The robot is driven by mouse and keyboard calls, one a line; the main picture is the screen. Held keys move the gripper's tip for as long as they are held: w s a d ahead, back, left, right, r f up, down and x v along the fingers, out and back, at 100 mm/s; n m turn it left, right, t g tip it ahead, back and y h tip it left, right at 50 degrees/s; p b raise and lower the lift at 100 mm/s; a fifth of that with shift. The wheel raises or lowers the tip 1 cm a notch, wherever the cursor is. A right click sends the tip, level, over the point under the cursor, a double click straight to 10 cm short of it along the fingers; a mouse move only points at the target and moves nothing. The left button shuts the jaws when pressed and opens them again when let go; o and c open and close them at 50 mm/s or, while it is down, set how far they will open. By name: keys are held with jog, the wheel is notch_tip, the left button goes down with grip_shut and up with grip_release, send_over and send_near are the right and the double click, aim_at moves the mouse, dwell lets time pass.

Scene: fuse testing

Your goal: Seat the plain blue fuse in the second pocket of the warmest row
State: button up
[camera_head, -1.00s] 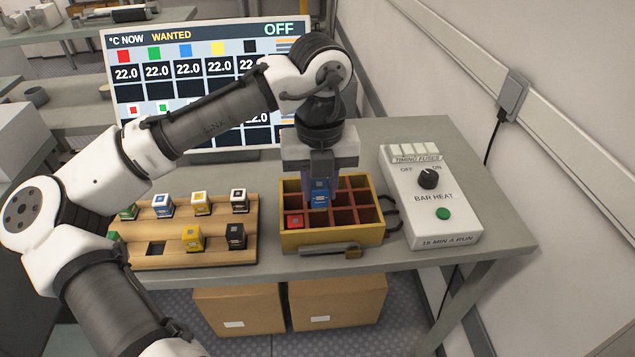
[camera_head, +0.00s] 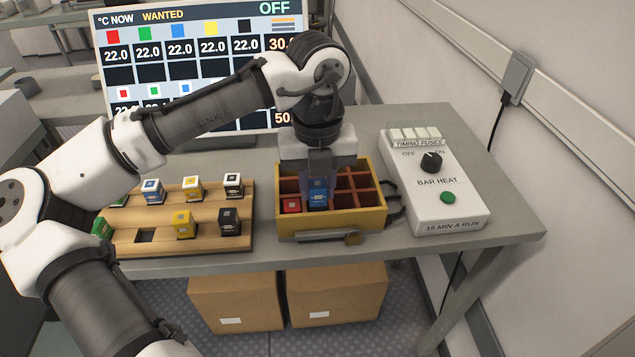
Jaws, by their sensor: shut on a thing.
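The plain blue fuse (camera_head: 318,201) is between the fingers of my gripper (camera_head: 319,184), which is shut on it. It is upright at the front row of the yellow-walled box (camera_head: 331,224), second from the left, just right of the red fuse (camera_head: 291,206). The blue fuse shows slightly higher than the red one; I cannot tell whether it touches the pocket floor. The other pockets that I can see, with red-brown dividers, are empty. My gripper hides part of the back rows. The screen (camera_head: 190,60) reads OFF, 22.0 values and wanted values of 30 and 50, partly hidden by my arm.
A wooden rack (camera_head: 205,247) at left holds several fuses, including a white-topped blue one (camera_head: 153,191), and has an empty front slot. A white bar heat unit (camera_head: 434,185) with a knob and green button stands right of the box. A latch is on the box's front.

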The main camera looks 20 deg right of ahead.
aim_at(318, 184)
jog(key=shift+f+b, duration=0.35)
jog(key=shift+f, duration=0.4)
jog(key=o, duration=1.1)
jog(key=shift+c, duration=0.2)
jog(key=shift+r, duration=0.1)
notch_tip(318, 184, up, 14)
jog(key=shift+p, duration=0.4)
jog(key=shift+f, duration=0.2)
